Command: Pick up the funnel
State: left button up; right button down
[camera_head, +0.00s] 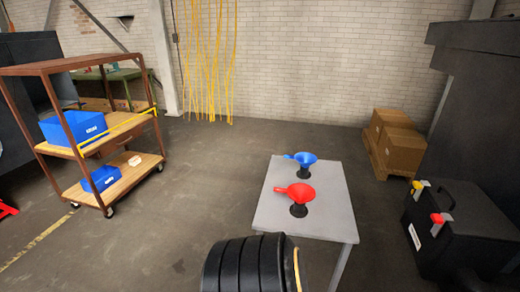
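A red funnel (298,190) with a handle pointing left stands upright on the grey table (325,215). A blue funnel (305,159) with its handle also to the left stands behind it, nearer the table's far edge. A dark round piece shows under each funnel; I cannot tell whether it is a stand or a shadowed part. The two funnels are apart. Neither of my grippers is in view.
A brown shelf cart (92,150) with blue bins stands at left. Cardboard boxes (400,150) and a black case (455,225) are at right. The floor between cart and table is clear.

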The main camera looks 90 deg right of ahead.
aim_at(301, 193)
jog(key=z, duration=3.15)
jog(key=i+j+z, duration=0.45)
jog(key=j, duration=1.65)
jog(key=j+z, duration=0.5)
jog(key=j, duration=1.6)
jog(key=k, duration=0.05)
